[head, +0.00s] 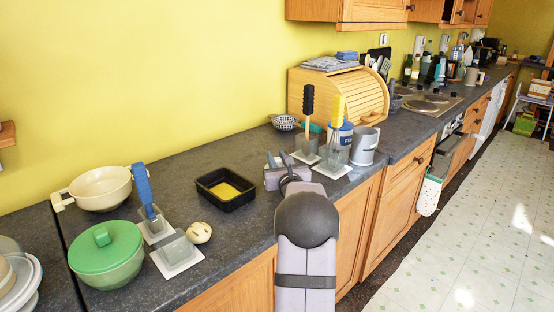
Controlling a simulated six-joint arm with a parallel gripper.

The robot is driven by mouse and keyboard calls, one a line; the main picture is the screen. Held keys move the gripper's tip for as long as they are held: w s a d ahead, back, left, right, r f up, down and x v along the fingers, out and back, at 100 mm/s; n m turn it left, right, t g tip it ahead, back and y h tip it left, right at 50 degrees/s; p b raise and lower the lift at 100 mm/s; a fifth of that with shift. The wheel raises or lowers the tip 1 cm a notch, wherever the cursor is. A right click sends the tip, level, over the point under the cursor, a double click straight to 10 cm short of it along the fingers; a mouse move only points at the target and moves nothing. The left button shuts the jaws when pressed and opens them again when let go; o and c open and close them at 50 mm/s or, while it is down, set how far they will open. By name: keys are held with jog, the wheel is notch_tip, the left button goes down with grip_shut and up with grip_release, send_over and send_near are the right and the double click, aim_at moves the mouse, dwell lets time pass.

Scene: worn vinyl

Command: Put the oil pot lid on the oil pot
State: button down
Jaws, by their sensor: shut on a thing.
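My gripper (276,160) is over the counter, right of the black tray, with its fingers pointing away from the camera. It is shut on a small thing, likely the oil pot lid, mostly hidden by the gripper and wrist. I see no loose lid elsewhere. A grey metal pot with a handle (365,146), probably the oil pot, stands upright at the counter's front edge, right of the gripper and apart from it. Whether its top is open is too small to tell.
Clear stands with a black-handled tool (308,110) and a yellow-handled tool (337,112) stand between gripper and grey pot, by a blue tin (346,136). Left are a black tray (225,189), a blue-handled tool (144,188), a cream pot (100,189) and a green lidded pot (106,258).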

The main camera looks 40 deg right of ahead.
dwell(0.3)
jog(key=c, duration=1.4)
grip_release()
jog(key=shift+b+v, duration=0.95)
jog(key=shift+v, duration=2.8)
